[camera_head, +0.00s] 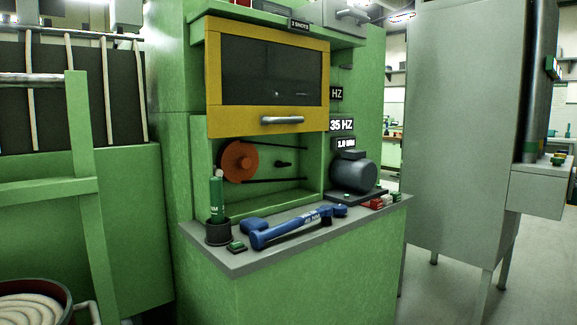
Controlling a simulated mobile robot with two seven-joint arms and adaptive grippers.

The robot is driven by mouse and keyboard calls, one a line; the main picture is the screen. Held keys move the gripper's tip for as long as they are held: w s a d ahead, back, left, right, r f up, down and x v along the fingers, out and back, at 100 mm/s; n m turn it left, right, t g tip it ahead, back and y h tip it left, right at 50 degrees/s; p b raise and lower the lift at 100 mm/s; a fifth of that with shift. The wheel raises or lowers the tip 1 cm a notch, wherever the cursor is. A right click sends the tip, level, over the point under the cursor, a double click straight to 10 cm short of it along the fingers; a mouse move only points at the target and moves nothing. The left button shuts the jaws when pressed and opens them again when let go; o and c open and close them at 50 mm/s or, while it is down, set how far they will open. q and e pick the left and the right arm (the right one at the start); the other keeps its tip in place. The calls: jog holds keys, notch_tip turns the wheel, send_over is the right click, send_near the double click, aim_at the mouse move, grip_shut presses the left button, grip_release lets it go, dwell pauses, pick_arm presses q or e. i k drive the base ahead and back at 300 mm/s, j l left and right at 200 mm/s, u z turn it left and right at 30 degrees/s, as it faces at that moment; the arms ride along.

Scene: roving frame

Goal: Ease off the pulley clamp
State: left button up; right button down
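An orange pulley wheel (240,161) sits in the green recess under a yellow-framed dark window (271,64) with a grey handle. Black belt lines run right from the pulley. A small black lever-like part (284,164) is between them; I cannot tell whether it is the clamp. A grey motor (353,175) stands right of the recess, under labels reading "35 HZ" and "1.0 MM". Neither of my grippers is in view.
A grey cabinet (455,130) stands right; a green frame (85,185) stands left.

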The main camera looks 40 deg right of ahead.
aim_at(279, 163)
jog(key=l+u, duration=0.1)
jog(key=l, duration=0.45)
jog(key=l+u, duration=0.1)
jog(key=l, duration=0.5)
jog(key=k+l+u, duration=0.1)
jog(key=l, duration=0.45)
jog(key=k+l+u, duration=0.1)
jog(key=l, duration=0.45)
